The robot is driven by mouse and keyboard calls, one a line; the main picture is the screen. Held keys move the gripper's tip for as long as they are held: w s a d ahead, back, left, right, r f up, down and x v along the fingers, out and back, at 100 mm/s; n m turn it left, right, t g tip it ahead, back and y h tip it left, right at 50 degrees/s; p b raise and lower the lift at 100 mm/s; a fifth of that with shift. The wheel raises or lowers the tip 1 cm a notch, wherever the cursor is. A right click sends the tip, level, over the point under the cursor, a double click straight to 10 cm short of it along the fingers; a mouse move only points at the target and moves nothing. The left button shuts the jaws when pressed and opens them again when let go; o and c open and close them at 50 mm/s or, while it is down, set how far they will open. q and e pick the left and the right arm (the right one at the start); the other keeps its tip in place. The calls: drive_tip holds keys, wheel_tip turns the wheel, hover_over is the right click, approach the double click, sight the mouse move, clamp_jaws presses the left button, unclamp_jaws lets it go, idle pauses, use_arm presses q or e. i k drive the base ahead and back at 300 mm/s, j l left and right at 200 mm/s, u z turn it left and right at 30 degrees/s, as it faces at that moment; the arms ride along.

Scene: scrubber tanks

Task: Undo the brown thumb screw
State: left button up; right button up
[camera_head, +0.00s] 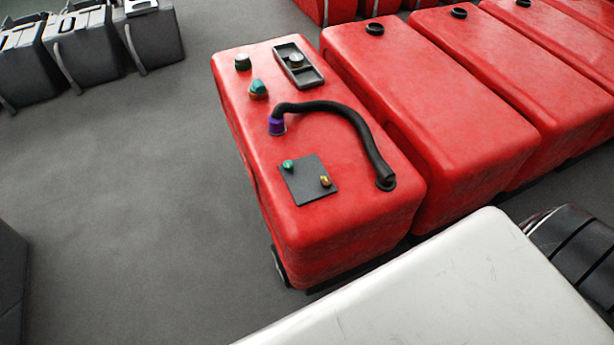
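A small brown-gold thumb screw (325,181) sits at the right side of a dark square plate (309,186) on top of the nearest red tank (345,214). A green thumb screw (288,165) sits at the plate's upper left. The plate lies flat on the tank top. Whether the brown screw is tight or loose cannot be told. Neither of my grippers shows in the head view.
A black hose (345,115) arches from a purple collar (277,126) across the tank. A teal knob (258,88), a dark green cap (242,62) and a black recessed panel (298,66) lie farther back. More red tanks (435,110) stand right. A white surface (440,295) fills the front.

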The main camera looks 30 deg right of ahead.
sight(326, 182)
drive_tip(key=z, duration=1)
